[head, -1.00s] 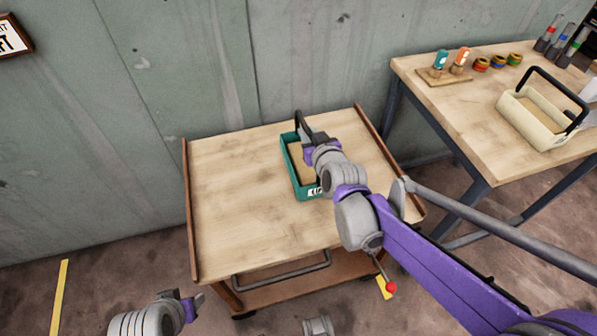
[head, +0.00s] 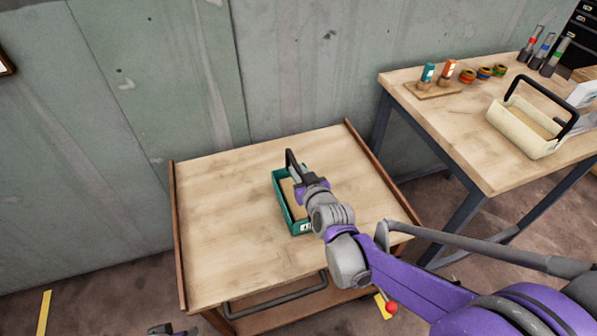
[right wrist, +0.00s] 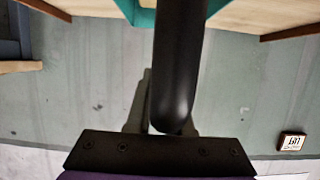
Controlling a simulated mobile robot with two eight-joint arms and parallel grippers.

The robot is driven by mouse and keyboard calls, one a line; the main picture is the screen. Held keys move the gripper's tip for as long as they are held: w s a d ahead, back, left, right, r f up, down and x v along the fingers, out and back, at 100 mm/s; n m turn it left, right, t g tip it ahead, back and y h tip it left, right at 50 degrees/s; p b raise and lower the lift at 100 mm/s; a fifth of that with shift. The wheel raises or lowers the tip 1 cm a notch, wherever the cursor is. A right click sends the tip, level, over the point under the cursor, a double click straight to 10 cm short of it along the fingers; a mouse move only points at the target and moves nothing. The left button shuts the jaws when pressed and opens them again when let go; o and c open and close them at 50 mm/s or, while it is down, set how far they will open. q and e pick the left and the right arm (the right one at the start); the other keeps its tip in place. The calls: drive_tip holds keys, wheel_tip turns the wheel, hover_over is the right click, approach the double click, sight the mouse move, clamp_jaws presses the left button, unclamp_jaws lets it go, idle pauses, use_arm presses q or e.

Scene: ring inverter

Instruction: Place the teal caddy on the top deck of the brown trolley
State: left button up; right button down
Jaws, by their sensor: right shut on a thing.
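The teal caddy (head: 282,203) is on or just above the top deck of the brown trolley (head: 225,220), right of the deck's middle. I cannot tell if its base touches the wood. My right gripper (head: 300,180) is shut on the caddy's black handle, which also fills the middle of the right wrist view (right wrist: 178,70). A strip of the caddy's teal wall (right wrist: 140,12) shows at the top there. My arm hides the caddy's right side. Part of my left gripper (head: 172,329) shows at the bottom edge; its fingers are too cut off to judge.
The trolley has raised brown side rails and a dark push handle (head: 275,295) in front. A workbench (head: 450,115) at the right holds a cream caddy (head: 525,132), several tape rolls and bottles. The left part of the deck is bare.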

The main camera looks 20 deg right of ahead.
drive_tip(key=shift+f, duration=0.1)
drive_tip(key=c, duration=0.8)
unclamp_jaws()
drive_tip(key=shift+s+r, duration=0.2)
drive_tip(key=shift+r, duration=0.05)
drive_tip(key=p+v, duration=0.3)
drive_tip(key=v, duration=0.8)
drive_tip(key=s+f+g, duration=0.3)
drive_tip(key=s+g, duration=0.1)
drive_tip(key=s, duration=0.5)
drive_tip(key=s+f+g, duration=0.3)
drive_tip(key=s+g, duration=0.2)
drive_tip(key=s, duration=0.5)
drive_tip(key=shift+s+f, duration=0.2)
drive_tip(key=shift+f, duration=0.2)
drive_tip(key=shift+d, duration=0.1)
